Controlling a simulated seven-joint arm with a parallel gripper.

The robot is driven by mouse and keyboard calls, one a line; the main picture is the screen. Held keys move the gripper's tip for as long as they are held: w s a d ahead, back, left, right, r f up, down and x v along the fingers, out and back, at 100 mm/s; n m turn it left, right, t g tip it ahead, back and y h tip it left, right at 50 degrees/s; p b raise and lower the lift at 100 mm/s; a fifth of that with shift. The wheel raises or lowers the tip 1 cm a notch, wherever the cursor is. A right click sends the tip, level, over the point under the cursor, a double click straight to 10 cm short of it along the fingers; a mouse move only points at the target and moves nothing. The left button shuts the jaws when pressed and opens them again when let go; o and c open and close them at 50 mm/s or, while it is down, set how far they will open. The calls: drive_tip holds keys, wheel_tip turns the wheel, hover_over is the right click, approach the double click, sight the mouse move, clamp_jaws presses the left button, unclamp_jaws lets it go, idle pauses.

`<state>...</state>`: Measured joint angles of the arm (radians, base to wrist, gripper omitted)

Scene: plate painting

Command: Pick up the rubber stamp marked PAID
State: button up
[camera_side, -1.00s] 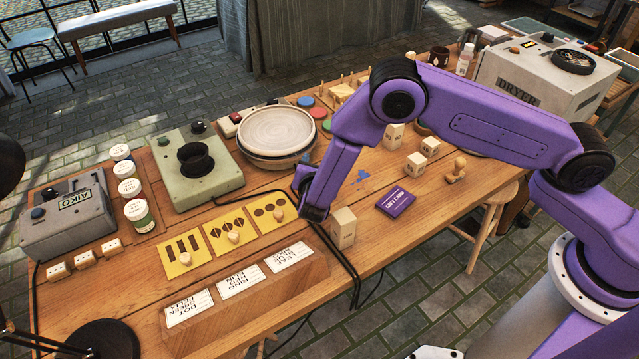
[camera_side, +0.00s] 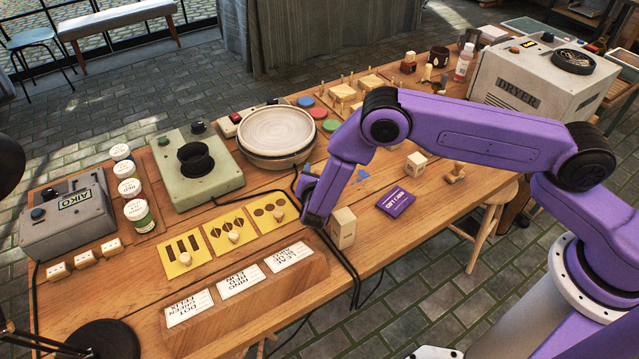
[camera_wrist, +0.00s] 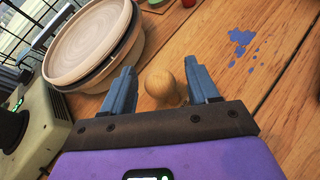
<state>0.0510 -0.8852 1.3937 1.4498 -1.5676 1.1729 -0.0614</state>
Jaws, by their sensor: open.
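A round wooden knob (camera_wrist: 160,83), apparently a stamp handle, shows in the wrist view between the fingers of my gripper (camera_wrist: 159,66). The fingers are apart, and the knob seems not to be touched by either. The body below it and any marking are hidden by the gripper's own mount. In the side view my arm hides this spot. Another wooden stamp with a round handle (camera_side: 455,172) stands at the table's front edge on the right. I can read no PAID mark on any stamp.
The round wheel (camera_wrist: 92,42) is close on the left in the wrist view, and blue paint spots (camera_wrist: 240,38) lie to the right. In the side view, a wooden block (camera_side: 342,228), a purple card box (camera_side: 395,202) and another block (camera_side: 415,163) stand near my arm.

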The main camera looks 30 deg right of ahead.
drive_tip(key=c, duration=1.1)
drive_tip(key=shift+o, duration=0.2)
drive_tip(key=shift+r, duration=0.1)
